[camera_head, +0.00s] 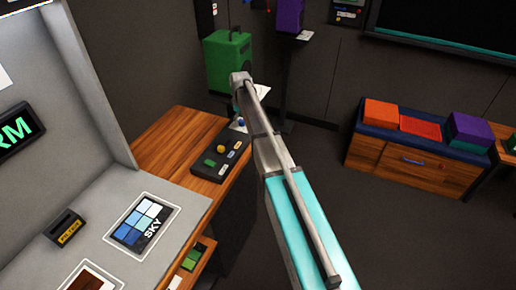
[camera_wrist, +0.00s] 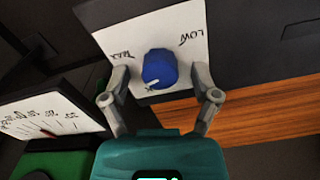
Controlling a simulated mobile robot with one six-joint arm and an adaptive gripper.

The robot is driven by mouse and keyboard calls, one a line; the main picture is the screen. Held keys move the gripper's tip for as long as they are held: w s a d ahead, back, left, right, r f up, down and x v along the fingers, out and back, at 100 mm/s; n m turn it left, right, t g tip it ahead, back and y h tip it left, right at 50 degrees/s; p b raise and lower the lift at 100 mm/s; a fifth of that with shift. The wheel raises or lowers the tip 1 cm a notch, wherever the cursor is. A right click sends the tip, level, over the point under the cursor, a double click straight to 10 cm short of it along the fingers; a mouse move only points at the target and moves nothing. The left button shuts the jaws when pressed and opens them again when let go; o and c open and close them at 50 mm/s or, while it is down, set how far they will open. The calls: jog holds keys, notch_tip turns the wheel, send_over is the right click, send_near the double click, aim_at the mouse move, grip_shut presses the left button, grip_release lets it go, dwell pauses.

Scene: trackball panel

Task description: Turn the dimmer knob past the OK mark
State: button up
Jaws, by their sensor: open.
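The dimmer knob (camera_wrist: 158,70) is blue and sits on a white plate (camera_wrist: 128,28) in the wrist view. The plate reads LOW at its upper right and has another word, hard to read, at its left. A white pointer on the knob is at its lower left edge, by a small dark mark on the plate; I cannot read an OK there. My gripper (camera_wrist: 159,74) is open, with one finger on each side of the knob and gaps to both.
A white gauge card (camera_wrist: 50,110) with a scale and needle stands at the left of the wrist view, above a green surface. A wooden surface (camera_wrist: 270,112) lies at the right. In the head view a dark panel (camera_head: 207,172) with a yellow ball stands on the wooden table (camera_head: 165,140).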

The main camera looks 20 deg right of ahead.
aim_at(242, 120)
jog(key=n, duration=0.4)
jog(key=shift+r+p, duration=0.4)
jog(key=shift+p, duration=0.05)
notch_tip(242, 120, up, 13)
jog(key=p, duration=1.3)
jog(key=s+f+m+b, duration=0.3)
jog(key=s+m, duration=0.6)
jog(key=s, duration=2)
jog(key=shift+s+a, duration=0.15)
jog(key=shift+a, duration=0.2)
jog(key=shift+f+m, duration=0.1)
jog(key=shift+m, duration=0.2)
jog(key=shift+m, duration=0.9)
jog(key=s, duration=0.5)
jog(key=shift+s, duration=0.4)
jog(key=shift+c, duration=0.3)
